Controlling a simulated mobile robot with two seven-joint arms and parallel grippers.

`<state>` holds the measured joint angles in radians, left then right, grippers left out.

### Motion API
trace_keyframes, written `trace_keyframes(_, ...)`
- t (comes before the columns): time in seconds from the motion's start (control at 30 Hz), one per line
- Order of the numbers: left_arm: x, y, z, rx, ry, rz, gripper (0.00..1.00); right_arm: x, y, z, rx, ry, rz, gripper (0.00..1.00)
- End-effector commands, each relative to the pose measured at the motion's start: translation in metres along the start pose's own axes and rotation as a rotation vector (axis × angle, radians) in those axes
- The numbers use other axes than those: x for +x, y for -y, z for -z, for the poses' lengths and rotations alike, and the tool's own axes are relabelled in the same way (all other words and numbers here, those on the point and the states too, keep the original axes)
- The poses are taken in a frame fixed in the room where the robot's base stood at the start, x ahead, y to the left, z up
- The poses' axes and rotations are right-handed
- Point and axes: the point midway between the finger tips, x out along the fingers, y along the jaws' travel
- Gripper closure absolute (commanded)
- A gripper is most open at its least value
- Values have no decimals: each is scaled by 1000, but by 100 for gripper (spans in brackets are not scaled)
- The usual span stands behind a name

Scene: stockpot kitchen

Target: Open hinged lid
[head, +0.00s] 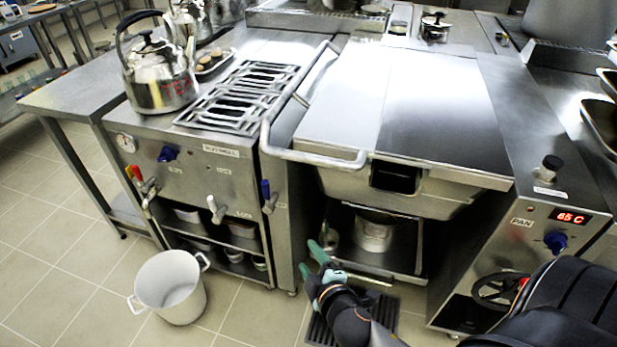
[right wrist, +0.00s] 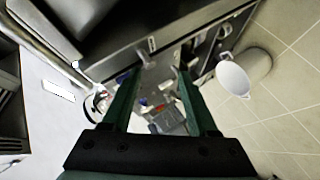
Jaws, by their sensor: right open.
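The hinged lid (head: 440,115) is a broad flat steel cover lying shut on the pan unit in the head view. A thick tubular handle bar (head: 312,155) runs along its left side and bends across the front left corner. My right gripper (head: 310,261) is low in front of the unit, below the bar and apart from it. Its green fingers are open and empty, and they also show in the right wrist view (right wrist: 157,75). My left gripper is not in view.
A kettle (head: 158,75) stands beside the burner grates (head: 243,97) at left. A white bucket (head: 170,287) is on the tiled floor. A pot (head: 374,233) sits under the pan body (head: 400,188). The control panel (head: 548,205) with a hand wheel (head: 500,291) is at right.

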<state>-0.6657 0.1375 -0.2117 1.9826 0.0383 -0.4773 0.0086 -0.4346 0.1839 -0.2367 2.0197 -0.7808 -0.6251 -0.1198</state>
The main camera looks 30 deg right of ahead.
Motion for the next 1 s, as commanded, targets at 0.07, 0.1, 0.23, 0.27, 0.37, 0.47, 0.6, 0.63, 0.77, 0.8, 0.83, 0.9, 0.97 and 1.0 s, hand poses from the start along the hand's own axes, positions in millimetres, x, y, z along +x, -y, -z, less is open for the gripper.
trace_keyframes(0.07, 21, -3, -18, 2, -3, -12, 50, 18, -22, 0, -152, 11, -156, 41)
trace_keyframes(0.1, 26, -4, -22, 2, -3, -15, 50, 21, -38, 2, -220, 23, -231, 41)
trace_keyframes(0.23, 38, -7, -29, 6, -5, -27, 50, 19, -82, 11, -389, 71, -443, 41)
trace_keyframes(0.27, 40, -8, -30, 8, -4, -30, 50, 17, -90, 13, -417, 82, -481, 41)
trace_keyframes(0.37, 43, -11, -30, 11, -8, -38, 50, 10, -110, 19, -481, 111, -579, 41)
trace_keyframes(0.47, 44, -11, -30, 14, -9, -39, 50, 7, -121, 23, -513, 128, -629, 41)
trace_keyframes(0.6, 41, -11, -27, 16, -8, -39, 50, 13, -133, 25, -523, 133, -645, 41)
trace_keyframes(0.63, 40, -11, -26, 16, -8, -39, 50, 16, -136, 26, -524, 134, -645, 41)
trace_keyframes(0.77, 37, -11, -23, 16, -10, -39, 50, 36, -151, 26, -523, 134, -645, 41)
trace_keyframes(0.8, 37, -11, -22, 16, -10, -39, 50, 42, -157, 27, -523, 134, -646, 41)
trace_keyframes(0.83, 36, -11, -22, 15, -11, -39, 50, 48, -160, 27, -522, 134, -644, 41)
trace_keyframes(0.9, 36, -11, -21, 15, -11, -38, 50, 60, -169, 28, -523, 133, -644, 41)
trace_keyframes(0.97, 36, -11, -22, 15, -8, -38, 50, 69, -176, 28, -522, 134, -644, 41)
trace_keyframes(1.0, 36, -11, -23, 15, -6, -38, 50, 75, -179, 28, -522, 134, -643, 41)
